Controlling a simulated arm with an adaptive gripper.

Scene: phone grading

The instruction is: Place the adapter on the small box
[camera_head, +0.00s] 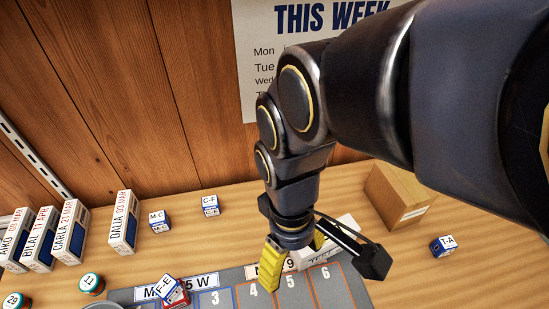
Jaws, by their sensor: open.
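Several small labelled cubes that look like adapters are in view: a blue-and-white M-C cube (159,221), a C-F cube (210,205), a T-A cube (443,247) at the right, and a red-and-blue cube (172,291) sitting tilted at the mat's left part. Which one the task means I cannot tell. A brown cardboard box (399,196) stands at the back right and may be the small box. My gripper (291,264) points down over the mat near slots 4 and 5. Its yellow fingers are spread apart, and I see nothing held between them.
The grey mat (338,297) has numbered slots. A white item (338,238) lies partly hidden behind my gripper. Named upright boxes (123,221) stand at the left. Round numbered tins (91,283) are at the front left. Table between the cubes and my gripper is clear.

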